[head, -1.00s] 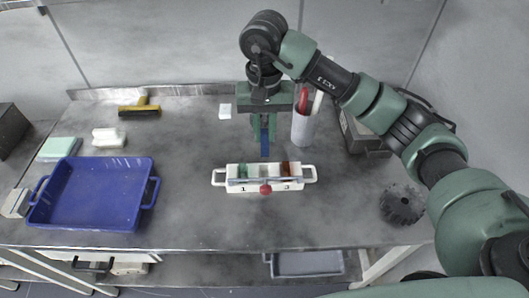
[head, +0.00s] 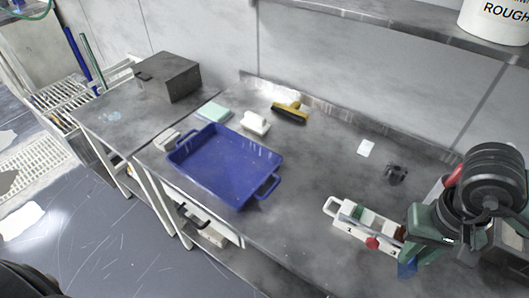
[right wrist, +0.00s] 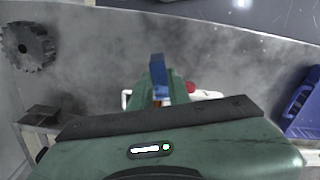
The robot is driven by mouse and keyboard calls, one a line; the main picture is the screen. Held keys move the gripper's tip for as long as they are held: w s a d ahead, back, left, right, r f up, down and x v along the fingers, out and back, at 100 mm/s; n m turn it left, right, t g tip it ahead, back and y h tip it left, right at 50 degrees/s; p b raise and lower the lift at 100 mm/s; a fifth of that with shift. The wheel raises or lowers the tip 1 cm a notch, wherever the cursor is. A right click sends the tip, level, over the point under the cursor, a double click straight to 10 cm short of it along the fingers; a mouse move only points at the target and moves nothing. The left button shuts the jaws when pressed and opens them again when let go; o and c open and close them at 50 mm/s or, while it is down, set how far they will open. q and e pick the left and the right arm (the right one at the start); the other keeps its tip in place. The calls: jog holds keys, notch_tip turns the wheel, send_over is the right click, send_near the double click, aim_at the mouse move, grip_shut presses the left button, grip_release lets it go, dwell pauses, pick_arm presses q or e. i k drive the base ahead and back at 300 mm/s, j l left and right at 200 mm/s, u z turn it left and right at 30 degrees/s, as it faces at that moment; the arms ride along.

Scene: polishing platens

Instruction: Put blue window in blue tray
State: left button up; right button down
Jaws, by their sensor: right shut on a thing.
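My right gripper (head: 411,252) is at the right of the head view, shut on the blue window (head: 407,269), a small blue plate sticking out below the fingers. In the right wrist view the blue window (right wrist: 158,72) stands out beyond the fingertips (right wrist: 160,94). It appears held above the bench, near the right end of the white holder. The blue tray (head: 274,187) lies left of the gripper, empty, with a handle at each end. Its edge also shows at the right of the right wrist view (right wrist: 300,106). My left gripper is not in view.
The white holder (head: 341,226) has a green piece and a red knob (head: 372,242). Behind the tray are a white block (head: 256,123), a yellow-and-black brush (head: 290,112) and a pale green pad (head: 213,111). A dark object (head: 396,174) stands behind the holder. Bench between tray and holder is clear.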

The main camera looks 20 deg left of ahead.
aim_at(219, 172)
jog(key=j+u, duration=0.15)
jog(key=u, duration=0.25)
jog(key=i+j+u, duration=0.1)
jog(key=u, duration=0.25)
jog(key=i+j+u, duration=0.1)
jog(key=u, duration=0.3)
jog(key=i+j, duration=0.1)
jog(key=i, duration=0.15)
